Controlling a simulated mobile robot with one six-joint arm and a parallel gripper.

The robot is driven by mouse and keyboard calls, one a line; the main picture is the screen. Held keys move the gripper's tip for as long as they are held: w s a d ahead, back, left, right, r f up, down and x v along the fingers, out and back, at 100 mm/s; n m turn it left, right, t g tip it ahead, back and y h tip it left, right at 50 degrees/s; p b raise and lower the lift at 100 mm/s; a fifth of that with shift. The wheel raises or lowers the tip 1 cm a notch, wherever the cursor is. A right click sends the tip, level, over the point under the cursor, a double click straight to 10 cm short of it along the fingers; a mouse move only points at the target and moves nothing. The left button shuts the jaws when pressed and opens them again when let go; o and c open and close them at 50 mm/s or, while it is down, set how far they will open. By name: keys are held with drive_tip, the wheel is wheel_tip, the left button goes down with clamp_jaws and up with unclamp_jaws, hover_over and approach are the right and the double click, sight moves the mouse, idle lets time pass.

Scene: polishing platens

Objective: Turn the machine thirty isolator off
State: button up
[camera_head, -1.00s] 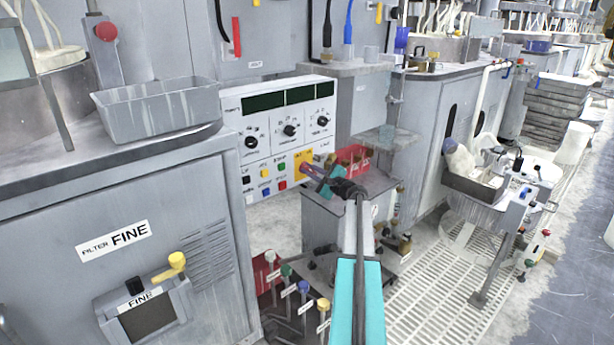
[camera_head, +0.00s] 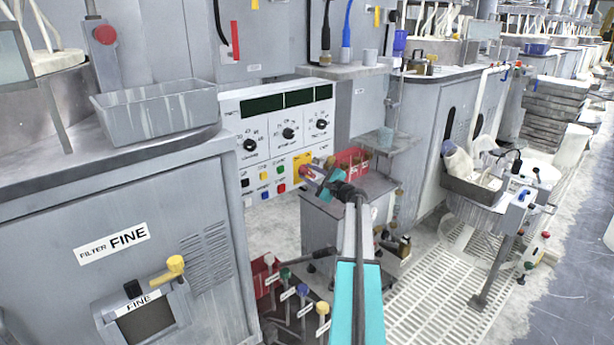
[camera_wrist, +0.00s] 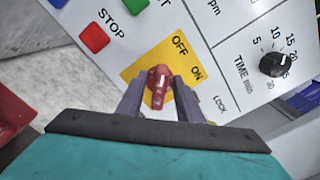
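The isolator knob (camera_wrist: 160,86) is red and sits on a yellow plate (camera_wrist: 143,69) printed OFF and ON. In the wrist view it lies between the two fingers of my gripper (camera_wrist: 160,88), its handle running roughly up and down the picture. The words OFF and ON are up and to the right of it. The fingers flank the knob closely; I cannot tell whether they press on it. In the head view my gripper (camera_head: 318,178) is at the yellow plate (camera_head: 302,161) on the lower right of the white control panel (camera_head: 262,133), partly hiding the knob.
A red STOP button (camera_wrist: 94,38) and a green button (camera_wrist: 136,5) are beside the plate. A black time dial (camera_wrist: 274,64) is to its right. A red bin (camera_head: 352,160) stands right behind my gripper. Colour-topped levers (camera_head: 304,290) rise below the panel.

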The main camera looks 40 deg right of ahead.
drive_tip(key=s+a+p, duration=0.1)
drive_tip(key=s+p, duration=0.1)
drive_tip(key=s, duration=1.1)
drive_tip(key=shift+s+p, duration=0.35)
drive_tip(key=shift+p, duration=0.05)
